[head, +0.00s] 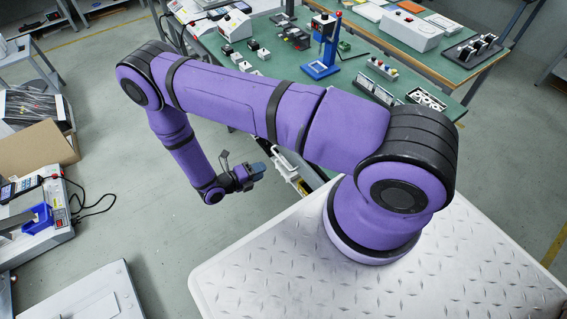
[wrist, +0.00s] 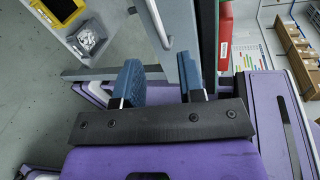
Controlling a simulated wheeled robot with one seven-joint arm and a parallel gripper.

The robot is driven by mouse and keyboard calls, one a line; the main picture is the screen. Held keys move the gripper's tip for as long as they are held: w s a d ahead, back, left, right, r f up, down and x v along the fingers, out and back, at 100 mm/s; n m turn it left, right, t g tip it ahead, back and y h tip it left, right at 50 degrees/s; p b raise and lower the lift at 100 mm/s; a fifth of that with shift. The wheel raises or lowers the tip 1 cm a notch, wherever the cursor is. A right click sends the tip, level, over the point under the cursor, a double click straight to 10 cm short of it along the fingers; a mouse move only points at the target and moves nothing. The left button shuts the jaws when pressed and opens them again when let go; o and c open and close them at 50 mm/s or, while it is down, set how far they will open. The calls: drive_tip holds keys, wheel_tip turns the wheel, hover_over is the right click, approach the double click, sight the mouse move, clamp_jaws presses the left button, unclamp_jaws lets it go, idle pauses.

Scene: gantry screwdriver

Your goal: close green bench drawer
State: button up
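The green bench (head: 275,62) stands at the top of the head view. A light grey part (head: 292,172) juts out below its near edge, largely hidden behind my arm; it looks like the open drawer. In the wrist view a grey panel with a silver bar handle (wrist: 158,24) lies just beyond my fingertips. Left of it is a grey compartment holding a yellow item and small pale parts (wrist: 87,40), which looks like the drawer's inside. My gripper (head: 252,174) has its blue fingers apart with nothing between them, also in the wrist view (wrist: 160,78). Contact with the panel cannot be told.
A blue stand (head: 322,68) and several small devices sit on the bench top. A second green bench with a white box (head: 411,30) stands behind. A cardboard box (head: 38,148) and equipment are at the left. Grey floor (head: 170,235) is clear below the gripper.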

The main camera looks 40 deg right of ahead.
sight(284, 163)
drive_tip(key=shift+n, duration=0.8)
drive_tip(key=x, duration=1)
drive_tip(key=shift+s+d+f, duration=0.25)
drive_tip(key=shift+d+f, duration=0.05)
drive_tip(key=shift+d, duration=0.05)
clamp_jaws()
